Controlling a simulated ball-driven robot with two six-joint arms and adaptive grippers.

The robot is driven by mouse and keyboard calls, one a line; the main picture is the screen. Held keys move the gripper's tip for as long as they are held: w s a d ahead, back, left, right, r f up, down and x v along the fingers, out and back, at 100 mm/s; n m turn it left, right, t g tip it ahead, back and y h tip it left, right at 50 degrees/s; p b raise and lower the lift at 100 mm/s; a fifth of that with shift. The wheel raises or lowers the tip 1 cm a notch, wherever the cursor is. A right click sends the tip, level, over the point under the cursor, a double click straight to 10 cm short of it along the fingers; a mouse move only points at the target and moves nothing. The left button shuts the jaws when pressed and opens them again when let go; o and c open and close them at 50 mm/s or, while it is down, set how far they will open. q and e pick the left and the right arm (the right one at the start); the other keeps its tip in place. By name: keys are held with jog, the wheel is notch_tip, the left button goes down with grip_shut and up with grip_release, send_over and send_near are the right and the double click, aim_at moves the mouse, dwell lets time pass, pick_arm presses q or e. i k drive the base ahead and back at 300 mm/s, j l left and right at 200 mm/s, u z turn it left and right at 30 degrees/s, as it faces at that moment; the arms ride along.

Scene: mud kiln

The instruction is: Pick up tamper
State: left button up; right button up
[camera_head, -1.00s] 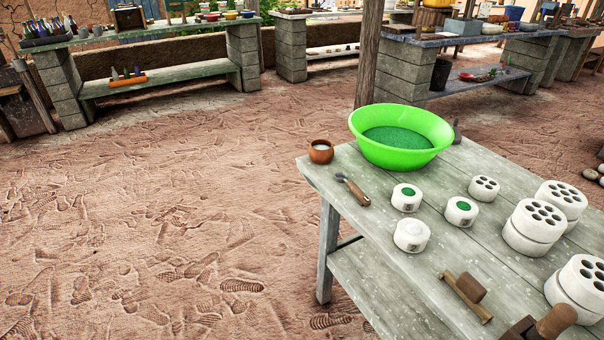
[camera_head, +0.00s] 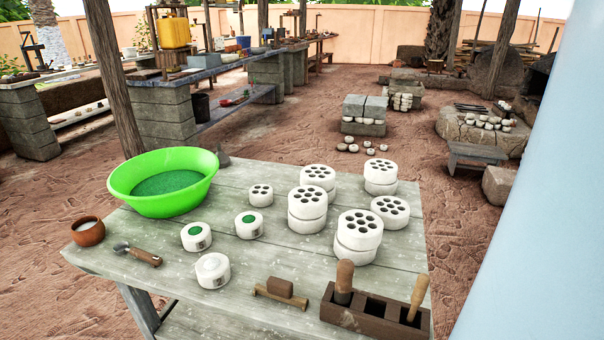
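No thing is clearly marked as the tamper. A dark wooden box (camera_head: 372,319) with compartments stands at the front right of the table (camera_head: 205,305). A thick wooden handle (camera_head: 344,277) stands upright in its left compartment. A thinner wooden handle (camera_head: 418,296) leans in its right compartment. The lower ends of both are hidden in the box. A small wooden block on a bar (camera_head: 280,291) lies left of the box. Neither of my grippers is in view.
A green bowl (camera_head: 150,199) of green material, a brown pot (camera_head: 87,231) and a wooden-handled tool (camera_head: 138,254) are on the left. White round moulds (camera_head: 358,236) with holes stand in stacks behind the box. White cups (camera_head: 213,270) stand mid-table.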

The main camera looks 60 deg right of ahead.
aim_at(345, 267)
jog(key=z, duration=2)
